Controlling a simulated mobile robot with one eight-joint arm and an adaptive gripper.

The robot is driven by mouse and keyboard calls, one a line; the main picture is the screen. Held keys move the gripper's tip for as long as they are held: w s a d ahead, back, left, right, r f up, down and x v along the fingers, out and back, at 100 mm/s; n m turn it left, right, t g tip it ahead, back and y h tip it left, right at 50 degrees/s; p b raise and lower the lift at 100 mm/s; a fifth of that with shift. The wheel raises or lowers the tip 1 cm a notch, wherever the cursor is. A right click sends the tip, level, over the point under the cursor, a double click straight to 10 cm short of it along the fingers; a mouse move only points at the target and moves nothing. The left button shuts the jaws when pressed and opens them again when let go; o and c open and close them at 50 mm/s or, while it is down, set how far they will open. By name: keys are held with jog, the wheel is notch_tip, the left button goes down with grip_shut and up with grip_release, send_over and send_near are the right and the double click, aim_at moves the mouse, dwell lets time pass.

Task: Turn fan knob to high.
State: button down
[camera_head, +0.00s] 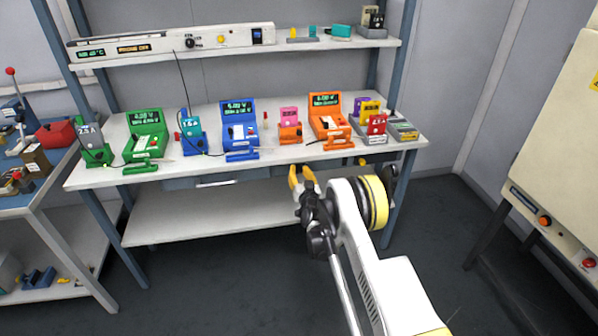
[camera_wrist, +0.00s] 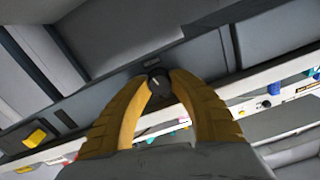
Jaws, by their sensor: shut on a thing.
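A dark round knob (camera_wrist: 158,84) with a pale pointer mark sits on a grey panel, below a small label that I cannot read. I take it for the fan knob. My gripper (camera_wrist: 158,76) has its two yellow fingers closed around the knob's sides, with the knob between the tips. In the head view my gripper (camera_head: 302,176) is at the front edge of the workbench (camera_head: 225,172), just under the top. There the knob is hidden behind the fingers. I cannot read which setting its mark points to.
Green (camera_head: 145,135), blue (camera_head: 239,130) and orange (camera_head: 328,120) testers stand on the bench with small stands between them. A long white panel (camera_head: 170,42) with a black knob (camera_head: 190,42) is on the shelf above. A yellow control (camera_wrist: 35,138) is on the same under-bench panel.

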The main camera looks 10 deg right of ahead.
jog(key=shift+m, duration=1.2)
jog(key=c, duration=1.1)
grip_release()
jog(key=s, duration=0.7)
jog(key=shift+s, duration=0.2)
